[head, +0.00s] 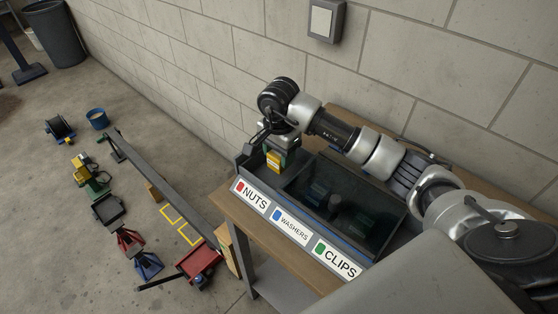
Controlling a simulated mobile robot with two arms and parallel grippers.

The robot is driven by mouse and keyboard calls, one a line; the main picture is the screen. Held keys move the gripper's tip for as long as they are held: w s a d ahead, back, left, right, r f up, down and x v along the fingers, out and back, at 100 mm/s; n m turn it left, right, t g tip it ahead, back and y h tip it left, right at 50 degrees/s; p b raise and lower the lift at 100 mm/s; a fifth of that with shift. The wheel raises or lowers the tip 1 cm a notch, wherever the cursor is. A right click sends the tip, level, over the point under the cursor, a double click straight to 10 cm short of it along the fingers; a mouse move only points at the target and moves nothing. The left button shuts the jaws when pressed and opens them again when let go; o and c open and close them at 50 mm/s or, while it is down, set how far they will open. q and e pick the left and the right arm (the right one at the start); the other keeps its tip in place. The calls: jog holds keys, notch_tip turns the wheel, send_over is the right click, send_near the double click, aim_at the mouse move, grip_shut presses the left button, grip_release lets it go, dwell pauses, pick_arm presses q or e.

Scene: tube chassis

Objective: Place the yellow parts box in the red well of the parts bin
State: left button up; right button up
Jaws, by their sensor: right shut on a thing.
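The dark parts bin (247,213) stands on a wooden bench against the wall. Its front has three labels: NUTS with a red mark (251,196), WASHERS with blue (290,227) and CLIPS with green (336,260). The yellow parts box (275,161) is at the leftmost well, behind the NUTS label. My right gripper (281,151) points down and is shut on the box from above. I cannot tell whether the box touches the well floor. The gripper hides its top. My left gripper is not in view.
A dark, see-through cover seems to lie over the middle and right wells (338,205). The block wall (230,50) is close behind the bench. On the floor at left are a long rail (165,185), jack stands (130,242) and a red cart (199,262).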

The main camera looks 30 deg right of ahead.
aim_at(279, 164)
jog(key=f, duration=0.3)
jog(key=shift+w+d+f+p, duration=0.1)
jog(key=shift+w+f+p, duration=0.15)
jog(key=shift+p, duration=0.15)
jog(key=shift+s+f, duration=0.1)
jog(key=shift+f, duration=0.1)
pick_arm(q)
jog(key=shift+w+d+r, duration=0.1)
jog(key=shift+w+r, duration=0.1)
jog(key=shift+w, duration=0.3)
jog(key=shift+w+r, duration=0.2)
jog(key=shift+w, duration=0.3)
pick_arm(e)
jog(key=shift+f, duration=0.1)
jog(key=o, duration=0.5)
jog(key=shift+f, duration=0.1)
jog(key=o, duration=0.5)
jog(key=shift+c, duration=0.2)
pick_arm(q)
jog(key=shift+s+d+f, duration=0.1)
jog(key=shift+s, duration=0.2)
